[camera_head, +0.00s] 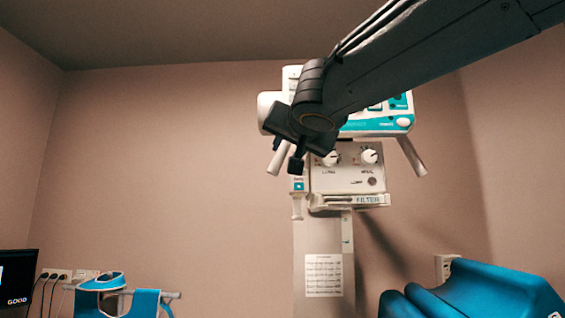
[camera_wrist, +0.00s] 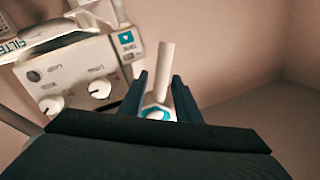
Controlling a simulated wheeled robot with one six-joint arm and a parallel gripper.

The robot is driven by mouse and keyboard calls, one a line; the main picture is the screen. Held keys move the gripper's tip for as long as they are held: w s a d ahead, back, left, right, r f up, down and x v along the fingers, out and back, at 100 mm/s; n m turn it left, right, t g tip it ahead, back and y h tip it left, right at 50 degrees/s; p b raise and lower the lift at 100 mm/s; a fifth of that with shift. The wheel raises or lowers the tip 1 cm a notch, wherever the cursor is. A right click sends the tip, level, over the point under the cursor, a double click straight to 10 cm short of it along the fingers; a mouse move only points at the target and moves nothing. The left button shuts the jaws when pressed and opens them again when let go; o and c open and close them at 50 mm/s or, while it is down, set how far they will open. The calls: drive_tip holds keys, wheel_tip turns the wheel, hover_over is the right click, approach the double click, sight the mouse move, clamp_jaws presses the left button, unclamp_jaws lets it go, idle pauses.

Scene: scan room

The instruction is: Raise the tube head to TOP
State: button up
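The white and teal tube head (camera_head: 385,125) is high on a pale column (camera_head: 324,240) against the back wall, partly hidden behind my arm. Its control box with two knobs (camera_head: 345,172) and a FILTER label hangs below it. A pale handle (camera_head: 278,158) angles down at its left and another (camera_head: 411,156) at its right. My gripper (camera_head: 288,160) is at the left handle. In the wrist view my gripper (camera_wrist: 159,76) has its fingers spread, with a pale handle (camera_wrist: 166,62) and a teal-ringed button (camera_wrist: 155,114) showing between them. I see a gap left of the handle; contact cannot be told.
A blue padded seat (camera_head: 490,292) stands at the lower right. Blue aprons (camera_head: 145,303) hang on a rail at the lower left, near a dark monitor (camera_head: 17,278).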

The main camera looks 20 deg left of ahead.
sight(281, 155)
drive_tip(key=p+x, duration=0.1)
drive_tip(key=x, duration=0.2)
drive_tip(key=p+x, duration=0.1)
drive_tip(key=x, duration=0.3)
drive_tip(key=shift+a+f, duration=0.1)
drive_tip(key=shift+a, duration=0.35)
clamp_jaws()
